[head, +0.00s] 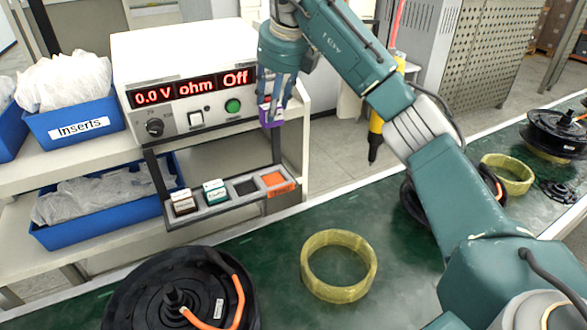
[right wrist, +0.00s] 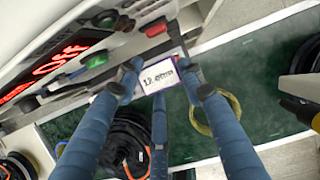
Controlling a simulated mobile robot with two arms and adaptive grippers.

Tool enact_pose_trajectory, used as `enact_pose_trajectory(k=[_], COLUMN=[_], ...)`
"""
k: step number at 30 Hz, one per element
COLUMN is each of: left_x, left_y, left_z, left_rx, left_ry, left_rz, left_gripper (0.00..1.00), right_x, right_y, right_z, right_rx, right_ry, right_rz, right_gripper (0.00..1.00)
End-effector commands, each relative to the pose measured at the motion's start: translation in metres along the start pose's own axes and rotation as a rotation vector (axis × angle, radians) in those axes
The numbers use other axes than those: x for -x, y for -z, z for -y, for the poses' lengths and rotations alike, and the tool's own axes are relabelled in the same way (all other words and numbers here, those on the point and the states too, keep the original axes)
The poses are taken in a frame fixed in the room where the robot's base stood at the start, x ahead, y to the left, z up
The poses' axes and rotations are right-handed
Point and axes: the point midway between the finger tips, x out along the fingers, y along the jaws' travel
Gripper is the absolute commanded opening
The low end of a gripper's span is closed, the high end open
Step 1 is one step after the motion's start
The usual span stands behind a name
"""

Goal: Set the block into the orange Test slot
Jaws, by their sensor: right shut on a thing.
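My right gripper (head: 276,98) has blue-grey fingers closed on a purple block (head: 270,115), held in the air in front of the right end of the meter box. In the right wrist view the block (right wrist: 158,76) shows a white labelled face with purple edges between the fingertips; its text is not clearly legible. The orange slot (head: 275,179) is at the right end of a grey slot rack (head: 228,204), below the held block, and looks empty. My left gripper is not in view.
The rack also holds a brown-and-white block (head: 183,202) and a green-and-white block (head: 215,191), with a dark empty slot (head: 246,187) beside them. The meter box (head: 185,75) reads "0.0 V ohm Off". A yellow ring (head: 338,289) and a black hub motor (head: 140,300) lie on the green bench.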

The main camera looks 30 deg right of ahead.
Motion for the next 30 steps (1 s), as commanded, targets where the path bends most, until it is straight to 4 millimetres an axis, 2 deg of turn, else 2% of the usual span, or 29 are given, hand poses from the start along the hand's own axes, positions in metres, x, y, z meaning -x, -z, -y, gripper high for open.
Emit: enact_pose_trajectory(k=[1,6,9,12,16,21,30], left_x=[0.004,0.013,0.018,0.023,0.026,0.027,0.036], left_y=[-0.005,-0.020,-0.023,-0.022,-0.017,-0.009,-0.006], left_z=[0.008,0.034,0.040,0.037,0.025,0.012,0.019], left_rx=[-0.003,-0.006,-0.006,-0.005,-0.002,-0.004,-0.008], left_ry=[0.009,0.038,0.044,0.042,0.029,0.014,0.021], left_rz=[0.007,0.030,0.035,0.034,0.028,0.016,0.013], left_gripper=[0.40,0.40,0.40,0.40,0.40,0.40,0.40], right_x=[-0.014,-0.055,-0.080,-0.101,-0.119,-0.130,-0.161], right_y=[0.006,0.024,0.035,0.042,0.049,0.053,0.066], right_z=[0.001,0.001,0.002,0.001,0.001,0.001,0.001], right_rx=[0.000,-0.001,-0.003,-0.002,-0.003,-0.003,-0.003], right_ry=[0.001,0.001,0.001,0.000,0.000,0.000,0.000], right_rz=[-0.006,-0.005,-0.007,-0.004,-0.002,-0.001,-0.001], right_gripper=[0.10,0.10,0.10,0.10,0.10,0.10,0.10])
